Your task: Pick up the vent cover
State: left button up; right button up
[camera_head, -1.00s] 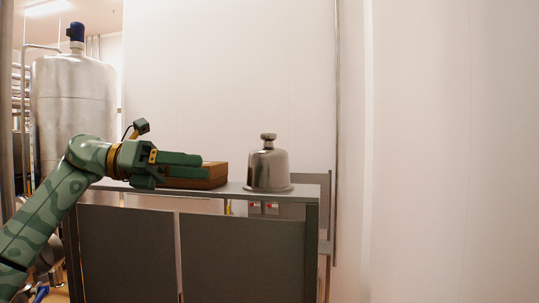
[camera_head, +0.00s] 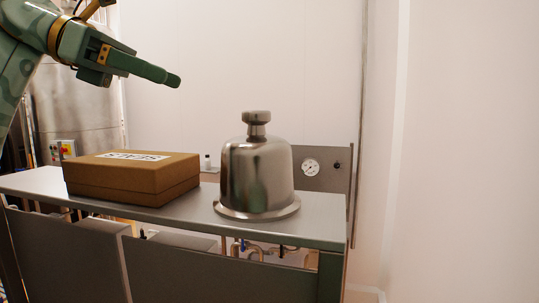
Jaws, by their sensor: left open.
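The vent cover (camera_head: 256,177) is a shiny metal bell shape with a round knob on top and a wide flange at its base. It stands upright on the grey bench top (camera_head: 330,231), towards the right end. My left gripper (camera_head: 173,79) is above and to the left of the cover, over the box, pointing right and apart from everything. Its fingers overlap from this side, and nothing shows between them. My right gripper is not in view.
A brown cardboard box (camera_head: 130,180) with a white label lies on the bench left of the cover. A panel with a gauge (camera_head: 310,167) stands behind the cover. A metal tank (camera_head: 78,100) is at the back left. Pipes show below the bench top.

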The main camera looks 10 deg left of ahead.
pick_arm(q)
send_near(257, 116)
jog(key=w+d, duration=0.1)
jog(key=w, duration=0.1)
jog(key=w+d+f, duration=0.1)
jog(key=w+d, duration=0.1)
jog(key=shift+w+d+f, duration=0.2)
jog(key=shift+d+f, duration=0.2)
jog(key=shift+s+d+f+p, duration=0.1)
jog(key=shift+d+f+p, duration=0.05)
jog(key=shift+d+p, duration=0.2)
jog(key=x, duration=0.1)
jog(key=p+x, duration=0.1)
jog(key=x, duration=0.1)
jog(key=shift+s+d+f, duration=0.2)
jog(key=shift+s+d, duration=0.05)
jog(key=shift+d, duration=0.05)
jog(key=shift+w+d+f, duration=0.2)
jog(key=shift+w+d, duration=0.1)
jog(key=shift+w, duration=0.05)
jog(key=shift+s+a, duration=0.2)
jog(key=shift+s, duration=0.05)
jog(key=c, duration=0.8)
grip_shut()
jog(key=shift+w+d, duration=0.1)
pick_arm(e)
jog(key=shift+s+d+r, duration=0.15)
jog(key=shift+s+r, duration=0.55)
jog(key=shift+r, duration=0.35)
